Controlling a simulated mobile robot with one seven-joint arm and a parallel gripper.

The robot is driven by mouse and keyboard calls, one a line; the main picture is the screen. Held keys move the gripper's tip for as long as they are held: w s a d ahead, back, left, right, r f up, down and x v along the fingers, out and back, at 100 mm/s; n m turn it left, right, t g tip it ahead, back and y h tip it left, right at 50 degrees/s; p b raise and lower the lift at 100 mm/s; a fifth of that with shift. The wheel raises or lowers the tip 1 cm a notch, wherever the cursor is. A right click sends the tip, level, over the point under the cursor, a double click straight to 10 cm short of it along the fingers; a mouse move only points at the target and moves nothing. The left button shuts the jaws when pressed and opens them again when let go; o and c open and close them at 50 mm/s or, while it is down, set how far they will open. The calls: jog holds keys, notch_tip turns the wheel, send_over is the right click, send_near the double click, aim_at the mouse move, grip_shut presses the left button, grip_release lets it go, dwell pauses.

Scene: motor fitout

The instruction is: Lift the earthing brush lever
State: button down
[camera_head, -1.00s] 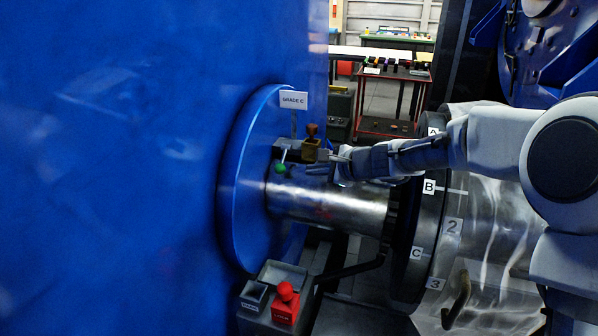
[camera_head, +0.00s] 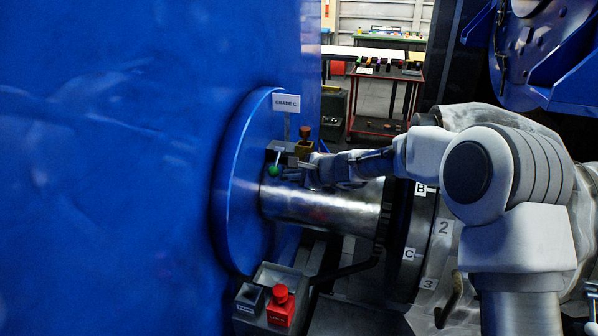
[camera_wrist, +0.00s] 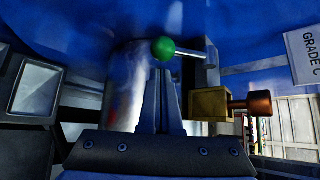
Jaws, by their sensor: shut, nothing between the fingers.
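The earthing brush lever is a thin metal rod with a green ball knob (camera_head: 273,170), beside the steel shaft (camera_head: 325,207) near the blue disc. In the wrist view the green knob (camera_wrist: 164,48) stands just beyond my fingertips, and its rod runs right to a bracket. My gripper (camera_head: 288,174) is shut and empty, pointing left, close to the knob. In the wrist view the closed fingers (camera_wrist: 163,78) reach up to just under the knob; whether they touch it I cannot tell. A brass block with a copper-coloured knob (camera_wrist: 262,103) sits right of the lever.
A "GRADE C" tag (camera_head: 286,103) stands above the lever on the blue disc (camera_head: 232,190). A grey box with a red button (camera_head: 281,295) is below the shaft. A dark ring with letter labels (camera_head: 412,240) lies to the right. A large blue housing fills the left.

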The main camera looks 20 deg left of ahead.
jog(key=shift+x, duration=1.2)
jog(key=shift+s+r+p, duration=0.15)
jog(key=shift+r+p, duration=0.05)
jog(key=shift+p, duration=0.45)
jog(key=shift+p, duration=0.45)
